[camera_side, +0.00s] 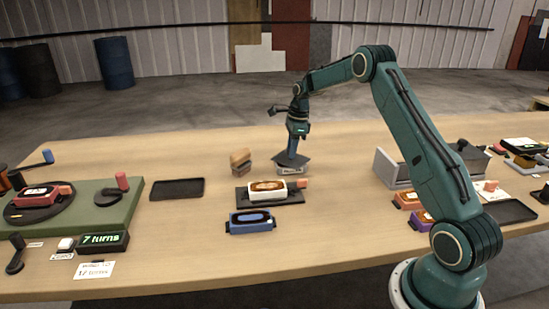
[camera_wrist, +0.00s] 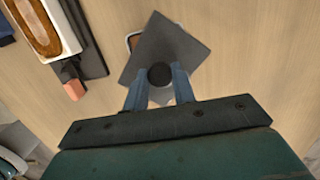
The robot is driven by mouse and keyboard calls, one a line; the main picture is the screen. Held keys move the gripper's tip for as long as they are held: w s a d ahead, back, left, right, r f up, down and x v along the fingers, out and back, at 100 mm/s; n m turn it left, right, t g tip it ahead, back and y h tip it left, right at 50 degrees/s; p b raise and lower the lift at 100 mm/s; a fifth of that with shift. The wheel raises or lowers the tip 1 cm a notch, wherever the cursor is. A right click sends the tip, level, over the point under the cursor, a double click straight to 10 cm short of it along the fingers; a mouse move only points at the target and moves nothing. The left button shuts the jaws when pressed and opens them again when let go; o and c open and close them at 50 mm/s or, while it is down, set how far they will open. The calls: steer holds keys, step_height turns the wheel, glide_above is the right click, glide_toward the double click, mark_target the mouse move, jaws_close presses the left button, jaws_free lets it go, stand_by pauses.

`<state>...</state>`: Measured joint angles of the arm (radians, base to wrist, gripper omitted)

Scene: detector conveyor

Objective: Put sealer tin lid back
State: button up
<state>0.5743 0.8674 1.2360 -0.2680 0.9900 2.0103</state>
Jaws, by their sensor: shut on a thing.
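My gripper (camera_side: 292,150) is shut on the black knob of the dark grey square lid (camera_side: 291,160). In the wrist view, my gripper's fingertips (camera_wrist: 159,80) are either side of the knob, and the lid (camera_wrist: 168,42) spreads out beyond them. The sealer tin (camera_side: 290,170), a small pale labelled box, is directly under the lid. In the wrist view only a corner of the tin (camera_wrist: 132,40) shows past the lid's left edge, with a pale rim and brown inside. The lid is turned relative to the tin. I cannot tell whether they touch.
A brown wooden-handled brush or block (camera_side: 240,160) stands left of the tin. A white case with brown filling (camera_side: 268,189) lies on a dark tray in front, with a blue case (camera_side: 251,221) nearer. A grey upright panel (camera_side: 391,169) stands to the right.

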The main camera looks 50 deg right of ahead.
mark_target(296, 158)
steer(key=shift+f, duration=0.15)
steer(key=o, duration=1)
step_height(296, 158, up, 12)
steer(key=s+d, duration=0.1)
steer(key=shift+s+d, duration=0.15)
steer(key=shift+r, duration=0.2)
stand_by(0.5)
